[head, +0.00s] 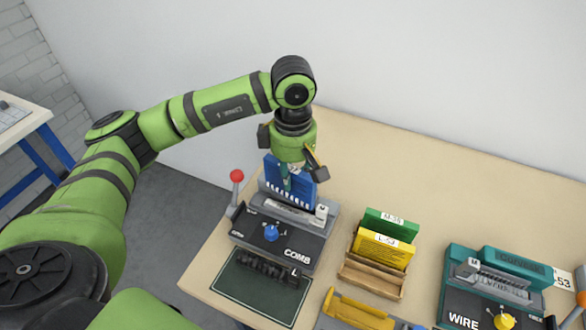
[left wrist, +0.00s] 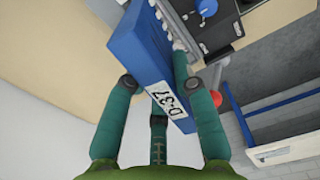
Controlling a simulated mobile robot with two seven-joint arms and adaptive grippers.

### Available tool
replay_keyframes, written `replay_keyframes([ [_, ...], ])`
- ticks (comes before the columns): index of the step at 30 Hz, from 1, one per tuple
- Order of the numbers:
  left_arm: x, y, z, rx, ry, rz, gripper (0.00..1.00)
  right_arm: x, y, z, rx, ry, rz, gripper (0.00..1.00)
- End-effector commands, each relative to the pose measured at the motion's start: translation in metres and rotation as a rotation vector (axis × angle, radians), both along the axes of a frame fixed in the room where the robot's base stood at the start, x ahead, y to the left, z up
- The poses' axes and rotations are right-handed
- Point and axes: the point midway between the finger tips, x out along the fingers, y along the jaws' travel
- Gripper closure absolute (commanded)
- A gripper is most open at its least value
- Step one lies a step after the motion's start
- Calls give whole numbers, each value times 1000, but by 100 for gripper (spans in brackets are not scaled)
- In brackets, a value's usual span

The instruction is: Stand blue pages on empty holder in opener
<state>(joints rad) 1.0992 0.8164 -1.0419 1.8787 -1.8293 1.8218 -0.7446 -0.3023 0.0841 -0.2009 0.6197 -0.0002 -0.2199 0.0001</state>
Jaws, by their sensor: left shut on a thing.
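The blue pages (head: 290,188), a thick block with a row of light marks along the lower edge, are upright at the back of the COMB machine (head: 288,246), the opener. My left gripper (head: 292,172) is above them and shut on their upper part. In the left wrist view the blue pages (left wrist: 140,62) carry a D-37 label, between the fingers of the gripper (left wrist: 160,88). Their lower edge is at the light holder (head: 285,211) on the machine; I cannot tell whether they are seated in it. My right gripper is not in view.
A wooden rack (head: 372,276) holds green pages (head: 390,223) and yellow pages (head: 383,249) to the right. A teal WIRE machine (head: 490,288) stands further right. A red-knobbed lever (head: 237,176) rises at the COMB machine's left. The table behind is clear.

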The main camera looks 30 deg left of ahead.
Motion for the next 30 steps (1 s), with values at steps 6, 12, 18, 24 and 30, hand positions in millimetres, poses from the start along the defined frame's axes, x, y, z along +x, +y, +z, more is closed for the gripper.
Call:
replay_keyframes([
  [6, 6, 4, -1, 0, 0, 165, 100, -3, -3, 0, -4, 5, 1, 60],
  [12, 6, 5, -9, 0, 1, 179, 100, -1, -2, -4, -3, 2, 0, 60],
  [18, 6, 5, -27, 2, 2, 177, 100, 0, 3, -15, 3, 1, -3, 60],
  [24, 6, 5, -49, 2, 2, 176, 100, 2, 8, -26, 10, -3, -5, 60],
  [30, 6, 5, -59, 1, 0, 176, 100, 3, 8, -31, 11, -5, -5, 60],
])
